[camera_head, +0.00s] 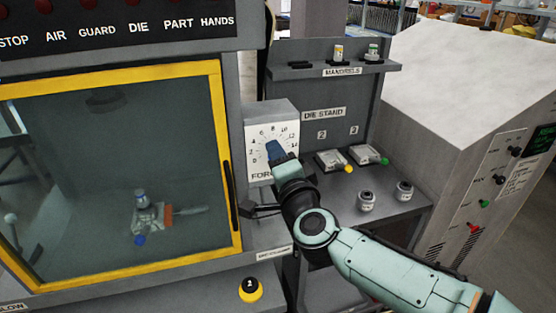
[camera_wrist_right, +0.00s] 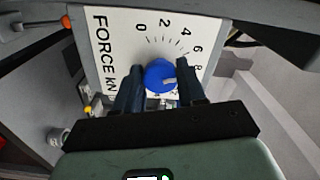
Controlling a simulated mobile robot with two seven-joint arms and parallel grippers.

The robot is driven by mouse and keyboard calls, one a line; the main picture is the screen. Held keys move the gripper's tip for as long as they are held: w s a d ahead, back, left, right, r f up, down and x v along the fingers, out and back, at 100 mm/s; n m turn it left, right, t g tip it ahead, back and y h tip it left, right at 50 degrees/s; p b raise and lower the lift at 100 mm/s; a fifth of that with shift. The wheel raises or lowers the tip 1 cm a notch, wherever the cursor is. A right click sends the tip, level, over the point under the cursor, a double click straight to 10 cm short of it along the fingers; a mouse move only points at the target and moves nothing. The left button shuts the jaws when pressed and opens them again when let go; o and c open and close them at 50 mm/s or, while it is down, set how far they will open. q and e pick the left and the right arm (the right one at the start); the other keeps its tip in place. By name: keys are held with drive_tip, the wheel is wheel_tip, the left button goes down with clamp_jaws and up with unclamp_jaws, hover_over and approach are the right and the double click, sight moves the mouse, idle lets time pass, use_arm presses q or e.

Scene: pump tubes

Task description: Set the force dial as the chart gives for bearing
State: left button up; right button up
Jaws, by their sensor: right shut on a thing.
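The force dial (camera_head: 259,133) is a white plate with a number scale on the front of a grey box, right of the glazed press window. Its round blue knob (camera_wrist_right: 160,73) shows in the right wrist view, with a short white mark on its right side. The scale reads 0, 2, 4, 6, 8 there, and the higher numbers are hidden by my fingers. My right gripper (camera_head: 275,152) is at the dial, its two dark fingers shut on either side of the knob. I cannot tell the exact value the mark points to. My left gripper is not in view.
The yellow-framed window (camera_head: 232,170) stands left of the dial. The die stand (camera_head: 395,205) on the right holds two dies and two small round pieces. A grey cabinet (camera_head: 460,110) with small knobs stands further right. A yellow-and-black button (camera_head: 250,290) is below.

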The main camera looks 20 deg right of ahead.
idle(0.3)
drive_tip(key=o, duration=1.1)
drive_tip(key=shift+c, duration=0.2)
drive_tip(key=s, duration=1.3)
drive_tip(key=shift+s+d, duration=0.2)
